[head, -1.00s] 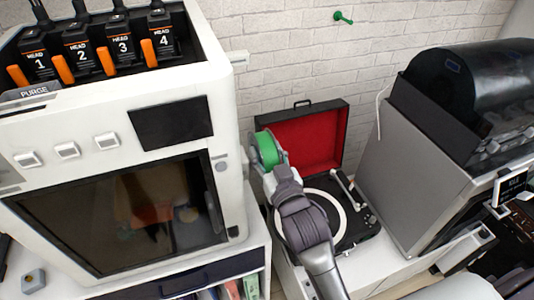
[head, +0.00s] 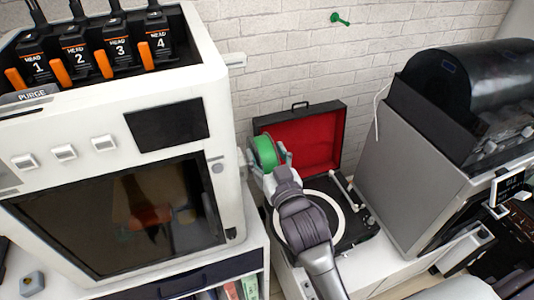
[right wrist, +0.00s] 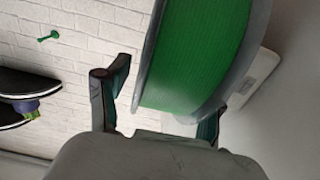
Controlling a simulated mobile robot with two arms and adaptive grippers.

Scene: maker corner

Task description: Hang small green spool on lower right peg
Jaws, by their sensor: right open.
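The small green spool (head: 265,152) with grey flanges is at the right side of the white printer (head: 222,120), below an upper white peg (head: 236,60). The lower peg is mostly hidden behind the spool, so I cannot tell how far the spool is on it. My right gripper (head: 271,168) is open at the spool. In the right wrist view, its two fingers (right wrist: 162,103) are spread on either side of the spool (right wrist: 195,55), with a gap visible on the left. My left gripper is not in view.
An open record player (head: 340,215) with a red-lined lid stands below and right of the spool. A grey machine (head: 400,165) with a black top stands farther right. A green peg (head: 340,18) sticks out of the white brick wall (head: 290,60).

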